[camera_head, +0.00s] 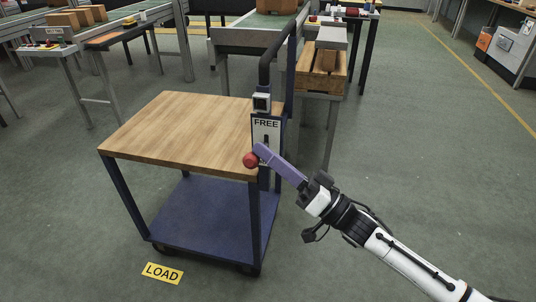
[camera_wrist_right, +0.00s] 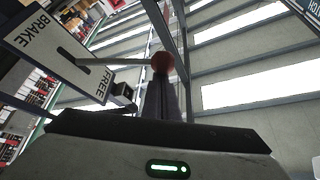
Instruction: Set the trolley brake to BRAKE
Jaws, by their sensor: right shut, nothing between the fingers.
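The trolley (camera_head: 180,130) has a wooden top, a blue lower shelf and dark posts. A white brake plate (camera_head: 266,132) on its near right post reads FREE at the top in the head view. The right wrist view shows the plate (camera_wrist_right: 50,45) with BRAKE at one end, FREE at the other and a slot between. A lever with a red ball knob (camera_head: 251,160) sticks out of the slot, between the two words. My right gripper (camera_head: 259,149) is shut and empty, its tips at the knob (camera_wrist_right: 162,62); I cannot tell whether they touch. My left gripper is out of view.
A yellow LOAD floor sign (camera_head: 162,273) lies in front of the trolley. A wooden crate (camera_head: 322,70) on a stand and conveyor tables stand behind. The dark push handle (camera_head: 267,62) rises beside the plate. Green floor is clear at the right.

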